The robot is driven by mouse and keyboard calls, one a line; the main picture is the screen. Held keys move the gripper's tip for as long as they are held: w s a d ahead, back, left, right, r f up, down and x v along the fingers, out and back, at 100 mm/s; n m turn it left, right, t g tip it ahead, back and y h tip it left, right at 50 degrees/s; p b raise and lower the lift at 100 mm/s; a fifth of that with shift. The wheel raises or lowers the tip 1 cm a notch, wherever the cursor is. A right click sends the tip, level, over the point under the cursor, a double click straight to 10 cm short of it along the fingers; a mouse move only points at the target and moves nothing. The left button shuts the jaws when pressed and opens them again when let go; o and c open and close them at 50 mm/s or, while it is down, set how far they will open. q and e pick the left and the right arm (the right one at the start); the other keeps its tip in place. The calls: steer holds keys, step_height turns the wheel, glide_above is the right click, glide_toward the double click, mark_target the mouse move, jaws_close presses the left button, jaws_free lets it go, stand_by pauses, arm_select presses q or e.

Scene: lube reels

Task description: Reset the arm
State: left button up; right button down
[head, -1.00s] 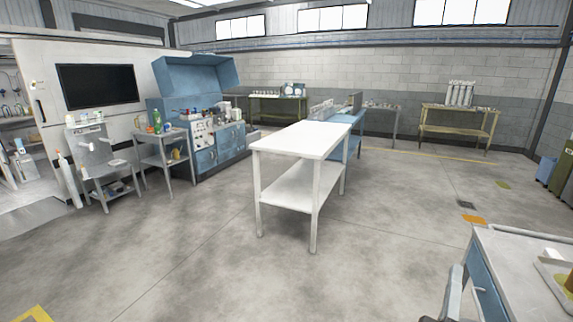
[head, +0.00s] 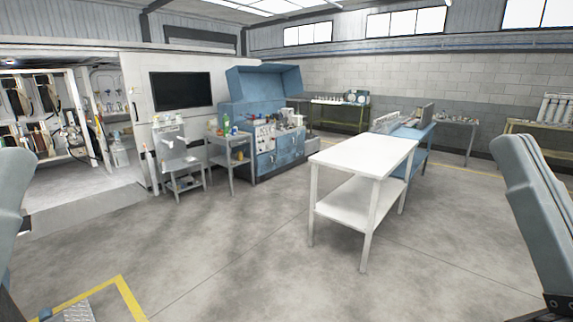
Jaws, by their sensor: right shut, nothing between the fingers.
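My right arm hangs at the right edge of the head view, and my right gripper (head: 559,306) is at its lower end in the bottom right corner. It is shut and empty, largely cut off by the frame, and touches nothing that I can see. Part of my left arm shows at the left edge. My left gripper is not in view.
A white two-tier table (head: 366,155) stands right of centre, with a blue workbench (head: 421,132) behind it. A blue cabinet (head: 265,140) and small grey carts (head: 231,142) line the left wall. Shelves of reels (head: 35,110) show through an opening at far left. The floor ahead is clear.

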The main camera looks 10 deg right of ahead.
step_height(320, 180, up, 38)
steer(key=p, duration=3.6)
steer(key=shift+y, duration=0.3)
